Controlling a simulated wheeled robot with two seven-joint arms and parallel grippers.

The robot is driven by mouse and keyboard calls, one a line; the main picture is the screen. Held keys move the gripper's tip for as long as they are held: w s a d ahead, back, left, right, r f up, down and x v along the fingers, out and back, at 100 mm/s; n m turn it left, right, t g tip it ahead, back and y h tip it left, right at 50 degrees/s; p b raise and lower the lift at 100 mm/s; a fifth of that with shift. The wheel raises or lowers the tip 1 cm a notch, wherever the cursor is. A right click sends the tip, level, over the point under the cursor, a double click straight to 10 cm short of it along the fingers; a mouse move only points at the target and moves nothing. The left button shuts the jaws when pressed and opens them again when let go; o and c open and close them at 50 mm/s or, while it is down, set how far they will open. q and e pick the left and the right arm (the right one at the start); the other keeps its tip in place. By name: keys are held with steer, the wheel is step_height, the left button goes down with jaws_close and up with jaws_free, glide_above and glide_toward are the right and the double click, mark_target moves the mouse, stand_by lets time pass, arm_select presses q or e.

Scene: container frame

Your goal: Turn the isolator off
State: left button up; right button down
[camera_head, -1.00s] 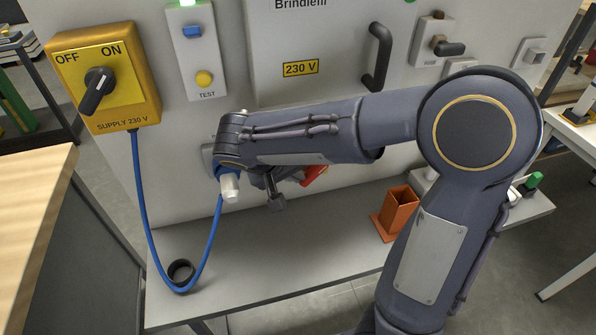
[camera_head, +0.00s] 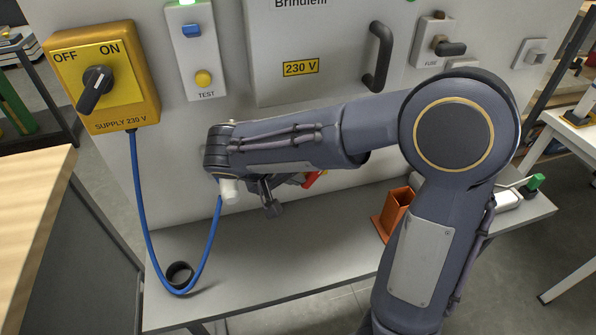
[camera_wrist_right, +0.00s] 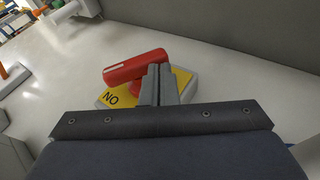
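In the right wrist view a red handle (camera_wrist_right: 136,67) sits on a yellow plate (camera_wrist_right: 182,80) marked ON, seen upside down, on a pale base. It slants up to the right across the plate. My right gripper (camera_wrist_right: 160,68) has its two fingers together, their tips overlapping the handle's right part; whether they touch it I cannot tell. In the head view my right forearm hides most of this; only a bit of red (camera_head: 314,178) shows below it. A yellow supply box (camera_head: 128,97) marked OFF and ON, with a black knob (camera_head: 95,88), is at the left. My left gripper is out of view.
A blue cable (camera_head: 144,215) hangs from the supply box in a loop. A 230 V panel with a black handle (camera_head: 378,57) is above my arm. An orange holder (camera_head: 395,210) stands on the grey shelf (camera_head: 290,265). A wooden table (camera_head: 30,195) is at left.

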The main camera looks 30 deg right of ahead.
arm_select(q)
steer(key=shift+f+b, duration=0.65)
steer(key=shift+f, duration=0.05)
arm_select(e)
steer(key=shift+f+h, duration=0.4)
steer(key=shift+h, duration=0.4)
stand_by(0.8)
stand_by(0.5)
steer(key=v, duration=0.8)
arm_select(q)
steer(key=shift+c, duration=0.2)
